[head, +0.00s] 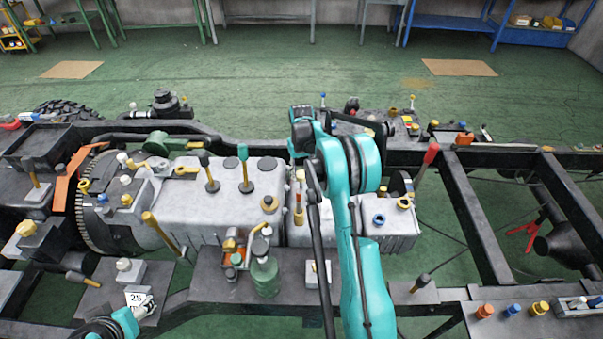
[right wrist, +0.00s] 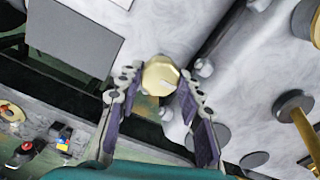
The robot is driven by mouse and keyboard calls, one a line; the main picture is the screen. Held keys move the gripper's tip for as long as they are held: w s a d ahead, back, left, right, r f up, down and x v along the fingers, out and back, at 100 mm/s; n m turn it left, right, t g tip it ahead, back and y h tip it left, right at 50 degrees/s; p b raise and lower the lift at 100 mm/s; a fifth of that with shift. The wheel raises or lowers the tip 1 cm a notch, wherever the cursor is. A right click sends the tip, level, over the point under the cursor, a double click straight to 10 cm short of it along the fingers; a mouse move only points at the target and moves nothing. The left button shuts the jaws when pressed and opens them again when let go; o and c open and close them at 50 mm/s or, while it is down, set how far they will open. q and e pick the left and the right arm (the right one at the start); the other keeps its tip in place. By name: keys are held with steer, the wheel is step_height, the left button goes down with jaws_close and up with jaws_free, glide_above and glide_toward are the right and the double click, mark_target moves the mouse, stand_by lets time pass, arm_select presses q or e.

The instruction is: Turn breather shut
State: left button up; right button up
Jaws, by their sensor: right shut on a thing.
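The breather appears to be the round brass-yellow knob (right wrist: 160,75) with a pale mark on its face, on the grey metal housing in the right wrist view. My right gripper (right wrist: 152,88) is shut on this knob, one dark-padded finger on each side. In the head view my right arm reaches over the grey gearbox housing (head: 222,213). Its wrist hides the knob and most of the fingers there. My left gripper (head: 147,306) shows at the lower left of the head view, by a white tag marked 25 (head: 135,298). Its finger state is unclear.
A green bottle (head: 265,275) stands on the near ledge. Dark chassis rails (head: 480,220) run at the right. Open green floor (head: 270,70) lies beyond the frame.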

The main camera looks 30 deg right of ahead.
mark_target(302, 174)
steer(key=shift+m, duration=0.4)
steer(key=o, duration=1.2)
steer(key=shift+c, duration=0.2)
steer(key=shift+r, duration=0.15)
step_height(302, 174, up, 12)
